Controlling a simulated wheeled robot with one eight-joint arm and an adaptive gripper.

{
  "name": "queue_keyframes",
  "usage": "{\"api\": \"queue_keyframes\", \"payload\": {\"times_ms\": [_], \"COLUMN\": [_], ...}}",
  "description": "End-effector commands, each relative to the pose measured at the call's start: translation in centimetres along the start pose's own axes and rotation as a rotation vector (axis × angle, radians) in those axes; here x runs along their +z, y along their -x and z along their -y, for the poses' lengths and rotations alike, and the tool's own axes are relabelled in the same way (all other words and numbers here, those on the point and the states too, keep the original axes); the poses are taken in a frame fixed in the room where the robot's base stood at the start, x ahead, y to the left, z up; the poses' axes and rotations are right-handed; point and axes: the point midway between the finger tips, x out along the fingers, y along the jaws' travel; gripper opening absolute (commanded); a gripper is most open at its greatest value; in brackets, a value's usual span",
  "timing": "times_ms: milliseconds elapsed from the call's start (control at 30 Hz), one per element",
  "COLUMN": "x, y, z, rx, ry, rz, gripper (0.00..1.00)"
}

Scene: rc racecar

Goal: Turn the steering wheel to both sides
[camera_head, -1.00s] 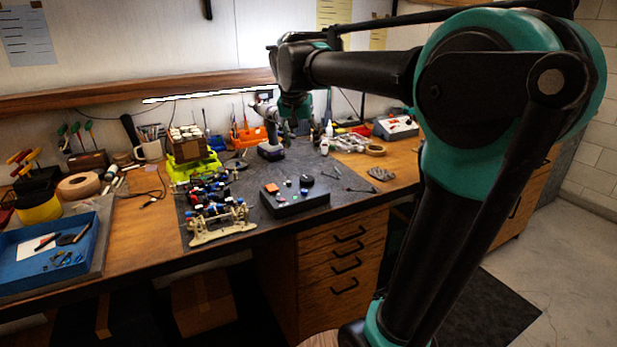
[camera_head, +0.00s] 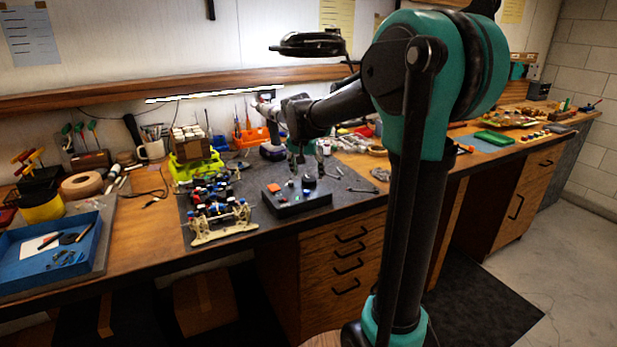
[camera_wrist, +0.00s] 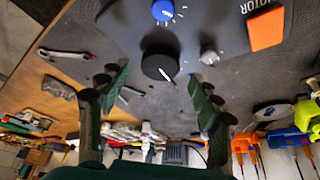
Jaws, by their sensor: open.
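The black control box (camera_head: 285,207) sits on the dark mat near the bench's front edge. Its large black round knob with a white line (camera_wrist: 160,67), probably the steering wheel, also shows in the head view (camera_head: 309,182). The racecar chassis (camera_head: 218,228) stands left of the box. My gripper (camera_head: 307,168) is over the box's right part, at the black knob. In the wrist view my gripper (camera_wrist: 158,79) is open with green-padded fingers to either side of the knob. I see no contact between them and the knob.
In the wrist view a blue knob (camera_wrist: 163,10), a small grey knob (camera_wrist: 209,54) and an orange switch (camera_wrist: 265,29) marked MOTOR are close by. A wrench (camera_wrist: 66,55) lies beside the box. A yellow-green stand (camera_head: 193,167) is behind the car.

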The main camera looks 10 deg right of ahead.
Motion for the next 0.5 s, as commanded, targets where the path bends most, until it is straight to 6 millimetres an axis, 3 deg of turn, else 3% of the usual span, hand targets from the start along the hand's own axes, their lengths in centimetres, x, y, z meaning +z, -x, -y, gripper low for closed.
{"api": "queue_keyframes", "payload": {"times_ms": [200, 500], "x": [0.0, 0.0], "y": [-2.3, -2.7], "z": [0.0, 0.0], "rx": [0.000, 0.000], "ry": [0.001, 0.001], "rz": [0.000, 0.000], "gripper": [0.64, 0.64]}}
